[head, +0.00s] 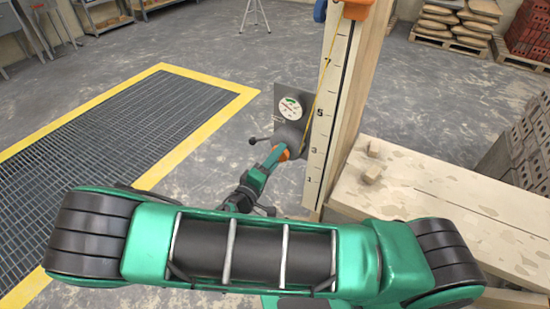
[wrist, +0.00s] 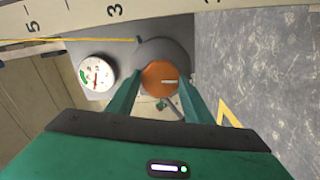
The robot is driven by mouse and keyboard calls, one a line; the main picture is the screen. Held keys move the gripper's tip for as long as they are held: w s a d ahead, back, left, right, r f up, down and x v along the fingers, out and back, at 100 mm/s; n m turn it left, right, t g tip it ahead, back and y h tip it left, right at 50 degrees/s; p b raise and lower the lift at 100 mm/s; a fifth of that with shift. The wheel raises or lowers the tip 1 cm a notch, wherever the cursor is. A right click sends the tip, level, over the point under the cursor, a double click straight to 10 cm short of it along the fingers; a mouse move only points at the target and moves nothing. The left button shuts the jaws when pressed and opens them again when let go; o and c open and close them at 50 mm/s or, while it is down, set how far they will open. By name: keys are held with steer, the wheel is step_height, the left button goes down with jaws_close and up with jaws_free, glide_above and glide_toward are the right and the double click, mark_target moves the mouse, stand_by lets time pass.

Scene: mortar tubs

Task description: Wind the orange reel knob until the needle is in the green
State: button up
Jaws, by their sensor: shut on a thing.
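The orange reel knob (wrist: 160,78) sits on a dark grey round reel (wrist: 178,52) in the wrist view, with a pale mark across its face. My gripper (wrist: 158,88) has its two green fingers on either side of the knob and is shut on it. In the head view my gripper (head: 275,158) reaches the knob (head: 284,153), which is partly hidden by it. The white gauge (head: 290,108) is on a grey plate above the reel; it also shows in the wrist view (wrist: 97,72). It has a green band and a thin red needle, too small to read surely.
A numbered measuring board (head: 327,110) on a wooden post stands right beside the reel, with a yellow line running up to an orange part (head: 357,8). A wooden bench (head: 440,210) is at right. Floor grating (head: 120,130) lies left.

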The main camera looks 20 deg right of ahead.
steer(key=shift+a+f+m, duration=0.1)
steer(key=shift+f+m, duration=0.05)
steer(key=shift+m, duration=1.05)
steer(key=o, duration=1)
steer(key=shift+o, duration=0.2)
steer(key=v, duration=1)
steer(key=shift+s+a, duration=0.25)
steer(key=shift+a, duration=0.05)
